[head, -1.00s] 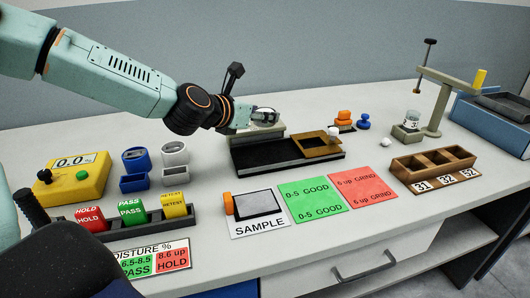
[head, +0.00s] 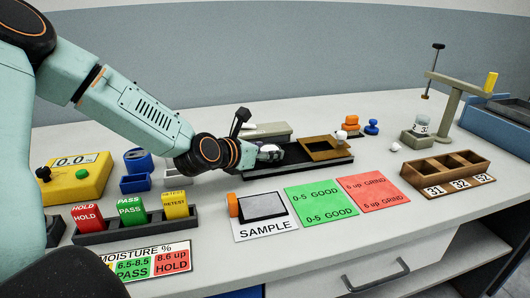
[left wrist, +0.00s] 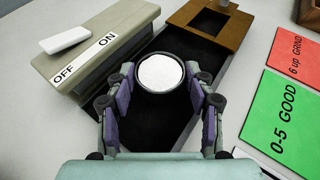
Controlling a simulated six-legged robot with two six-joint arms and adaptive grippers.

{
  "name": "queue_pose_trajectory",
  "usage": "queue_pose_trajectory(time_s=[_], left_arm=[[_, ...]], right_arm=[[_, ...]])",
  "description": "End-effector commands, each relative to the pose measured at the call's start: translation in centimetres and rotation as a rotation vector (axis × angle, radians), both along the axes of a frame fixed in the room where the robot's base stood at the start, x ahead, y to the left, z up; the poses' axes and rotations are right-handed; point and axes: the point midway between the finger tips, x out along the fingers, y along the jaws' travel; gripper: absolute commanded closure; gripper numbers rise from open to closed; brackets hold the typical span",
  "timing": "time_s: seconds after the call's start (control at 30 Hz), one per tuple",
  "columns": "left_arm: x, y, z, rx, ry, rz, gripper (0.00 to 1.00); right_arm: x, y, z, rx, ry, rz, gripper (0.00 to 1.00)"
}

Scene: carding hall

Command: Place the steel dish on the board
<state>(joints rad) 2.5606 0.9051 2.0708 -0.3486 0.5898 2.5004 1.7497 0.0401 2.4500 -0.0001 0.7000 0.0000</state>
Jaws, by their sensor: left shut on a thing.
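The steel dish (left wrist: 160,92) is a small round dish with a dark rim and white contents, seen in the left wrist view. My left gripper (head: 270,153) is shut on it, with a finger on either side, and the dish looks level. In the head view the fingers partly hide the dish. The dish is over the left part of a long black board (left wrist: 160,122), which also shows in the head view (head: 310,167). I cannot tell whether the dish touches the board. My right gripper is not in view.
A brown frame (head: 308,153) covers the board's right part. A grey OFF/ON box (left wrist: 75,68) stands beside the board. The SAMPLE pad (head: 262,208), green card (head: 322,202) and red card (head: 379,193) lie in front. A wooden rack (head: 447,173) stands at right.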

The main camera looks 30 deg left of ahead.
Motion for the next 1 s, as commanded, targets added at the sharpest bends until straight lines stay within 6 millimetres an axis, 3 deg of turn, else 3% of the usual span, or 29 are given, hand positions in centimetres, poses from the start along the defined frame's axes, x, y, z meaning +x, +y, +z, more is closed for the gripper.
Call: queue_pose_trajectory(time_s=[0.27,0.3,0.53,1.0], left_arm=[[0.03,0.06,-0.41,0.000,-0.001,0.001,0.81],[0.01,0.05,-0.38,-0.001,0.000,0.001,0.44],[0.01,0.05,-0.32,-0.001,0.000,0.001,0.25],[-0.02,0.05,0.30,0.000,0.001,0.001,0.24]], right_arm=[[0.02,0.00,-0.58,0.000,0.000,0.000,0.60],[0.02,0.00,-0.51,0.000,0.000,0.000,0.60],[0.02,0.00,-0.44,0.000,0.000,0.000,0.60],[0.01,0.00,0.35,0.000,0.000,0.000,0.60]])
